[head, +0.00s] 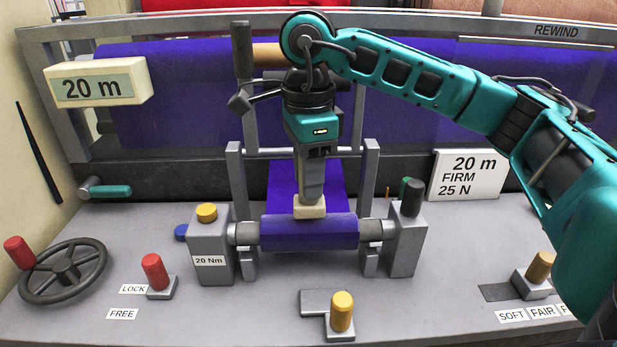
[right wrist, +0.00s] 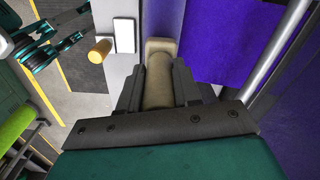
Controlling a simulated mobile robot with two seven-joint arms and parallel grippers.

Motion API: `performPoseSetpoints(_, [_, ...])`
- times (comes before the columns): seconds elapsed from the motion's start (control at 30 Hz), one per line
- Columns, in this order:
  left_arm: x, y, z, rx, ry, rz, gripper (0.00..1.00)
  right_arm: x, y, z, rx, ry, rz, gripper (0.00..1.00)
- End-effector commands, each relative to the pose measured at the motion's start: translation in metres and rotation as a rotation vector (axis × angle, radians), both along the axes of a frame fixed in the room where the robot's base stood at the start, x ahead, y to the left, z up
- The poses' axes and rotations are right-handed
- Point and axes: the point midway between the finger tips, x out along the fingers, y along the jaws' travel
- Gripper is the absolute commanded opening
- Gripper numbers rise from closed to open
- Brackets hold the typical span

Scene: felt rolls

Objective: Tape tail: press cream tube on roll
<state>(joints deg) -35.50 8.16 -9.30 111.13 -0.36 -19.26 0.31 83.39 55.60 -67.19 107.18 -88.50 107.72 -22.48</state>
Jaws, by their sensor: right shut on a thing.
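My right gripper (head: 311,190) points down over the purple felt roll (head: 310,236), at the middle of its width. It is shut on the cream tube (head: 310,209), whose cream end shows just below the fingers at the roll's upper edge. Whether it touches the roll I cannot tell. In the right wrist view the cream tube (right wrist: 158,82) lies between the dark fingers. A purple felt strip (head: 330,183) comes down behind the gripper to the roll. No separate tape tail can be made out. My left gripper is not in view.
Grey end blocks (head: 208,248) hold the roll's shaft, with upright arms (head: 237,190) of a frame close by. A yellow-knobbed lever (head: 342,312), a red lock lever (head: 154,272) and a handwheel (head: 65,270) stand on the bench. The bench front is mostly clear.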

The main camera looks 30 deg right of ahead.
Motion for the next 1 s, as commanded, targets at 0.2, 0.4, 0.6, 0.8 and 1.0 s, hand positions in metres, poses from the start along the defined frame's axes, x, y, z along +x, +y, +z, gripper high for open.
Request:
performPoseSetpoints(0.2, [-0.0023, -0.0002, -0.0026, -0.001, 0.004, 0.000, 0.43, 0.0000, 0.0002, -0.0003, 0.000, 0.000, 0.000, 0.00])
performPoseSetpoints(0.4, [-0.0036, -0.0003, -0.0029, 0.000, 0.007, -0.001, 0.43, 0.0000, 0.0001, 0.0001, 0.000, 0.000, 0.000, 0.00])
performPoseSetpoints(0.6, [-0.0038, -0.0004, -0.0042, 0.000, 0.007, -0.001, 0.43, 0.0000, 0.0000, -0.0014, 0.000, 0.000, 0.000, 0.00])
performPoseSetpoints(0.8, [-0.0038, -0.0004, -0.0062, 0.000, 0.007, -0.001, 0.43, 0.0000, 0.0000, -0.0040, 0.000, 0.000, 0.000, 0.00])
performPoseSetpoints(1.0, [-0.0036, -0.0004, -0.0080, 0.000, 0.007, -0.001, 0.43, 0.0000, 0.0000, -0.0065, 0.000, 0.000, 0.000, 0.00])
